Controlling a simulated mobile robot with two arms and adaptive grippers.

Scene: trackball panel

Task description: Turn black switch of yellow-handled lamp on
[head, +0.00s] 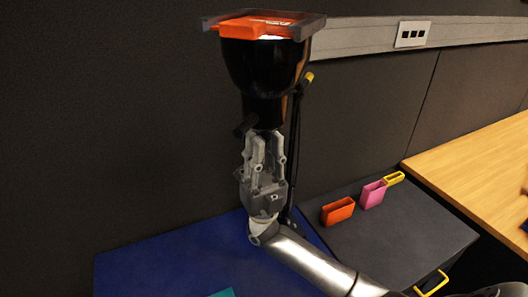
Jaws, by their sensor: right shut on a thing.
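The lamp's black head (263,80) stands up at the top centre, wide end upward. A yellow tip (309,78) shows beside it on a dark arm, perhaps its yellow handle. A short black stub (244,125) sticks out at the head's lower left; I cannot tell whether it is the switch. My right gripper (263,140) points upward under the head and is shut on the lamp's narrow lower end; the fingers partly hide what is between them. A pale patch shows at the head's upper rim; I cannot tell if the lamp is lit. My left gripper is out of view.
An orange-red piece (262,25) in a grey frame lies over the lamp's top. An orange holder (338,211) and a pink holder (373,194) sit on a dark grey surface (400,235). A blue surface (160,260) lies below left, a wooden table (475,165) right, a dark wall behind.

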